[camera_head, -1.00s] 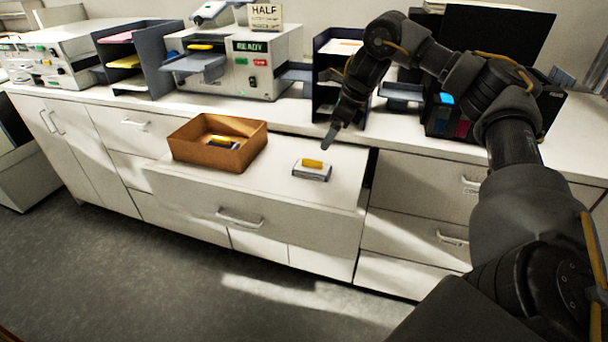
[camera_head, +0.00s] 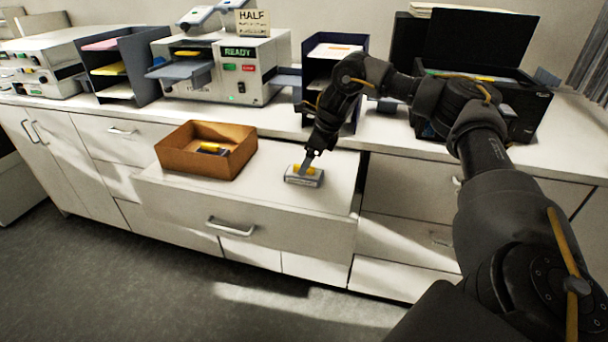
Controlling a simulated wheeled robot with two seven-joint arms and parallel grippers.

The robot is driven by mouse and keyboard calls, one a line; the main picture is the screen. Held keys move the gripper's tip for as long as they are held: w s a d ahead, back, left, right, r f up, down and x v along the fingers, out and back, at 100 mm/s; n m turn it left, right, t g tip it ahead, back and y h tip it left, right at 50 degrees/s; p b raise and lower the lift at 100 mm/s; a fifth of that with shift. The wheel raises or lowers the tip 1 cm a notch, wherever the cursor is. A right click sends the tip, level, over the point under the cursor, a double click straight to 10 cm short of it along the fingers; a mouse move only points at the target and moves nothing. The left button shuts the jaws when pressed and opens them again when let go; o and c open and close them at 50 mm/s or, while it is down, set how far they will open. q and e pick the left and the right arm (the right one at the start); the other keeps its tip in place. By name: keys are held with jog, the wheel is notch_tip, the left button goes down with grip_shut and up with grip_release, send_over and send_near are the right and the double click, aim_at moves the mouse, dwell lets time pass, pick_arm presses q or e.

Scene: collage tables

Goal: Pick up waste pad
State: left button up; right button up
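A small grey and white pad with a yellow part on top (camera_head: 304,180) lies on the white top of the pulled-out drawer. A similar dark and yellow piece (camera_head: 212,149) lies in the brown open box (camera_head: 188,160) to its left. The pictures do not label either one as the waste pad. My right gripper (camera_head: 307,164) points down at the yellow part of the pad on the drawer, its tips at or just above it. The fingers are small and overlap in this view, so their opening does not show. My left gripper is out of view.
Behind the drawer, the white counter (camera_head: 385,135) holds a grey machine with a READY display (camera_head: 237,70), dark paper trays (camera_head: 124,68) and a black printer (camera_head: 500,85). The drawer front has a metal handle (camera_head: 230,228). Drawer-top space between box and pad is clear.

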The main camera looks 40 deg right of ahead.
aim_at(313, 177)
jog(key=x, duration=0.4)
jog(key=shift+d+f+p, duration=0.1)
jog(key=shift+p, duration=0.3)
jog(key=c, duration=1.1)
